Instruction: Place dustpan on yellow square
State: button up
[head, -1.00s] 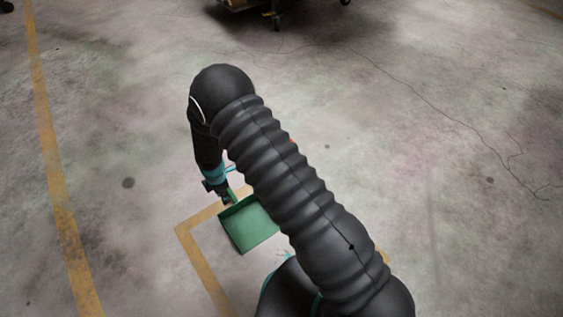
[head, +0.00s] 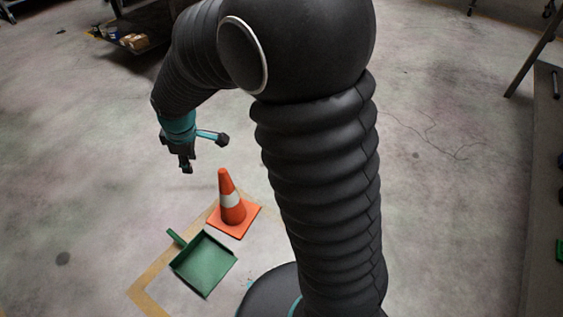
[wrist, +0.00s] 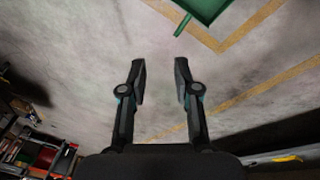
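The green dustpan (head: 204,265) lies flat on the floor within the yellow taped outline (head: 150,280), its handle pointing to the upper left. Part of the outline is hidden by my arm. In the wrist view the dustpan (wrist: 207,8) shows at the top edge beside the yellow line (wrist: 250,28). My gripper (head: 187,165) is up in the air, above and apart from the dustpan. In the wrist view my gripper (wrist: 160,80) has its two fingers apart with nothing between them.
A dark cart (head: 135,40) with boxes is at the upper left. A dark bench or stand (head: 543,190) is at the right edge. The floor at left is clear.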

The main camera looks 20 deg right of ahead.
jog(key=s+d+r+m+t, duration=0.2)
jog(key=s+d+r+m, duration=0.4)
jog(key=s+d+r, duration=0.4)
jog(key=s+d+r+m, duration=0.2)
jog(key=s+d+m, duration=0.1)
jog(key=s, duration=0.3)
jog(key=s+d+r+m+t, duration=0.1)
jog(key=s+d+r+m, duration=0.2)
jog(key=s, duration=0.3)
jog(key=shift+s+m+h, duration=0.25)
jog(key=shift+m+h, duration=0.15)
jog(key=shift+m, duration=0.2)
